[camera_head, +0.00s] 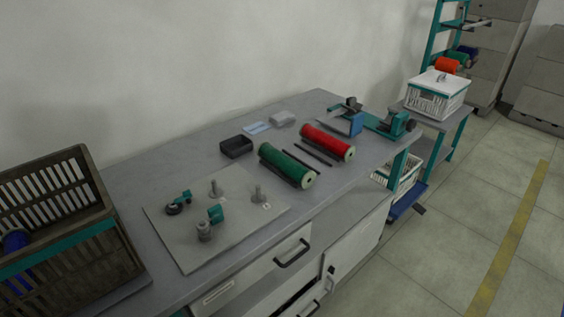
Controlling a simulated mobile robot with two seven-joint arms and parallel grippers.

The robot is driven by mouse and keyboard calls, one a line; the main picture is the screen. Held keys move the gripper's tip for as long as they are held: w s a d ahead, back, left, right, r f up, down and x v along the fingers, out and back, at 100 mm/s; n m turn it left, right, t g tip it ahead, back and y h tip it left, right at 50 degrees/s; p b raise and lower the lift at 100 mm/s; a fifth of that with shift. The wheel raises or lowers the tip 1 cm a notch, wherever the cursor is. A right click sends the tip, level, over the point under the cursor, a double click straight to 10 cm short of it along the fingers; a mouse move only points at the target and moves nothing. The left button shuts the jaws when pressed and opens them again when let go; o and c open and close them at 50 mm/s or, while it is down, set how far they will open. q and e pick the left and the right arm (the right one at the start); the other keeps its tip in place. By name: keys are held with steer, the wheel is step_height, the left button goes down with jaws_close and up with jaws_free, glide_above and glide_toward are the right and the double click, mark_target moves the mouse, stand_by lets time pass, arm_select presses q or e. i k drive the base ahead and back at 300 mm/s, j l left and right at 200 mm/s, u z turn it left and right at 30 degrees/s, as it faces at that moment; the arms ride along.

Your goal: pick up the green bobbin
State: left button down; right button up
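The green bobbin (286,164) lies on its side on the grey workbench (150,245), near the middle of its top. It has pale end discs, and a dark bar runs along its side. A red bobbin (328,142) lies beside it to the right, roughly parallel, with dark rods between them. Neither of my grippers shows in the head view.
A board with fittings (240,221) lies left of the green bobbin, and a small black tray (236,147) stands behind it. A brown slatted crate (75,235) is at the left. A blue and teal winding device (387,124) stands at the right end.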

mark_target(306, 177)
steer(key=i+l+u, duration=0.15)
steer(key=u, duration=0.25)
steer(key=l+u, duration=0.45)
steer(key=i+l+u, duration=0.15)
steer(key=l, duration=0.2)
steer(key=l+u, duration=0.15)
steer(key=l, duration=0.2)
steer(key=l+u, duration=0.2)
steer(key=l, duration=3.05)
steer(key=i+u, duration=0.05)
